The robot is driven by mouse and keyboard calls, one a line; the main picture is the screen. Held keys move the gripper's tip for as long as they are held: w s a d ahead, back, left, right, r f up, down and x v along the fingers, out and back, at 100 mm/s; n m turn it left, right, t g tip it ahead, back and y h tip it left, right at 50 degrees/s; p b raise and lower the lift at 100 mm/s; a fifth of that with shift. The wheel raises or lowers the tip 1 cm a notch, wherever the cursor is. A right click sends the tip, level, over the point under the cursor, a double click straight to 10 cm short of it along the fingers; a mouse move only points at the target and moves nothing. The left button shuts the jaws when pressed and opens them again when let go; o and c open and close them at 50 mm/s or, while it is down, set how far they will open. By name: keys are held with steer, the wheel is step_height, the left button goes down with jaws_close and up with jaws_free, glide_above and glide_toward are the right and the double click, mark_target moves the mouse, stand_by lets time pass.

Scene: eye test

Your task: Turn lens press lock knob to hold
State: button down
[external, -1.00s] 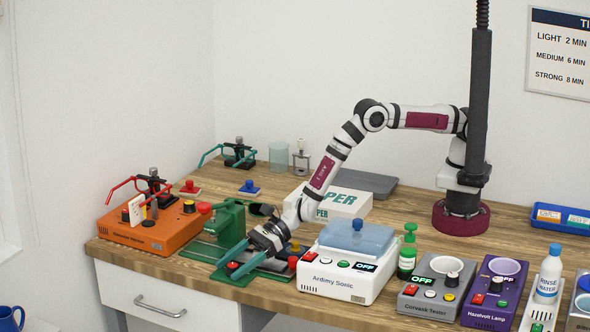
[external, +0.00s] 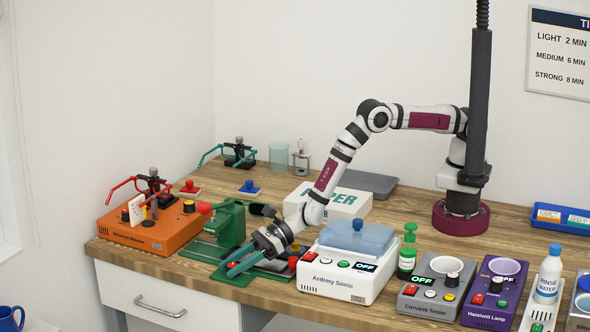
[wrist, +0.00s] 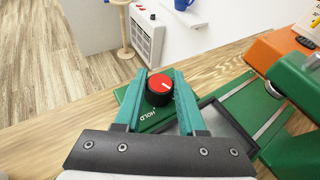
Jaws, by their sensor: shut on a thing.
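The lock knob (wrist: 158,93) is a red-topped black knob with a white pointer line. It stands on a green plate in the wrist view, with the printed word HOLD (wrist: 146,115) beside it. The pointer does not clearly line up with the word. My gripper (wrist: 160,76) has its two teal fingers on either side of the knob and is shut on it. In the external view my gripper (external: 240,266) is low at the front of the green lens press (external: 231,224), and its fingers mostly hide the knob.
An orange machine (external: 145,236) stands left of the press. The white Ardimy Sonic box (external: 330,284) with a blue lid stands close on the right. The table's front edge (external: 200,284) is just in front. A white PER box (external: 345,202) lies behind my wrist.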

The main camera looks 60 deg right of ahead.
steer(key=c, duration=0.5)
jaws_free()
steer(key=v, duration=0.2)
steer(key=shift+s+d+r, duration=0.1)
steer(key=shift+d+r, duration=0.1)
steer(key=shift+d, duration=0.05)
step_height(320, 180, up, 7)
steer(key=shift+s, duration=0.15)
steer(key=shift+r, duration=0.1)
